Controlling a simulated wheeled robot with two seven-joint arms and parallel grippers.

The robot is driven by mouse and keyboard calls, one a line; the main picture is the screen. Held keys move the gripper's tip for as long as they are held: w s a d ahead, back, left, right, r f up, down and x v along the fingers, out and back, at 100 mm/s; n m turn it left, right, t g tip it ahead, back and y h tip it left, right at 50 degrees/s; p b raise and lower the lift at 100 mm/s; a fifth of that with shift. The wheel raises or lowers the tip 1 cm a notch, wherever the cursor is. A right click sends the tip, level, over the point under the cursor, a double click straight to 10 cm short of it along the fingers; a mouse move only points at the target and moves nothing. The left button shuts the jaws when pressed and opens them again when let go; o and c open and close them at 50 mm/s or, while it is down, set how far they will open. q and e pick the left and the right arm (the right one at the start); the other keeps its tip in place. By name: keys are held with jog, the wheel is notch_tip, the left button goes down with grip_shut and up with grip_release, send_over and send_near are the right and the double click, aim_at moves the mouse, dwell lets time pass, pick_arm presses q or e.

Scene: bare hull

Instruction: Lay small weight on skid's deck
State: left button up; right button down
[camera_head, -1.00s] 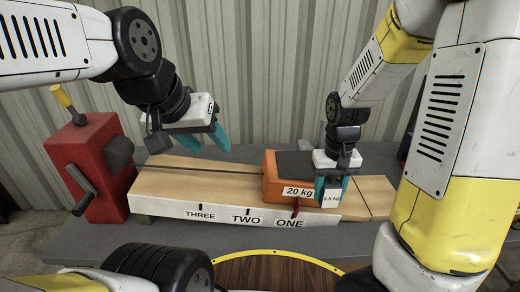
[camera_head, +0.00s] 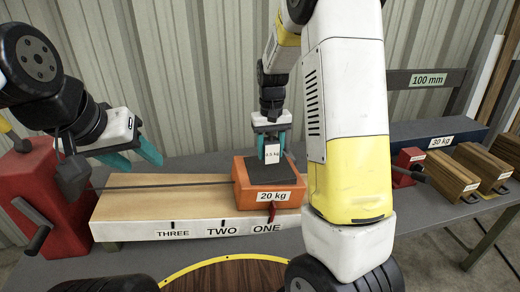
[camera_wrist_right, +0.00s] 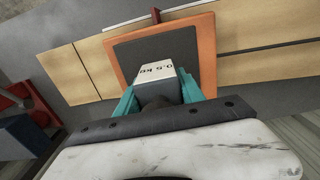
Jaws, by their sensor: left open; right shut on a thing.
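The small weight (camera_head: 272,154) is a pale block marked 0.5 kg. My right gripper (camera_head: 271,146) is shut on it and holds it upright. The skid (camera_head: 240,190) is an orange block labelled 20 kg, with a dark deck (camera_head: 272,175) on top. In the head view the weight is at the far part of the deck. In the right wrist view the weight (camera_wrist_right: 158,75) overlaps the dark deck (camera_wrist_right: 195,50); I cannot tell whether it touches. My left gripper (camera_head: 138,160) is open and empty, above the left part of the wooden track.
The wooden track (camera_head: 150,205) is marked THREE, TWO, ONE; the skid stands by ONE. A red crank box (camera_head: 45,195) stands at the left. At the right are a dark 30 kg block (camera_head: 425,132), a small red block (camera_head: 405,168) and wooden blocks (camera_head: 450,178).

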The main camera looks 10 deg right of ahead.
aim_at(269, 157)
jog(key=shift+w+f, duration=0.2)
jog(key=shift+w, duration=0.7)
jog(key=shift+s+f, duration=0.1)
jog(key=shift+f, duration=1.5)
jog(key=shift+f, duration=0.15)
jog(key=c, duration=0.7)
grip_release()
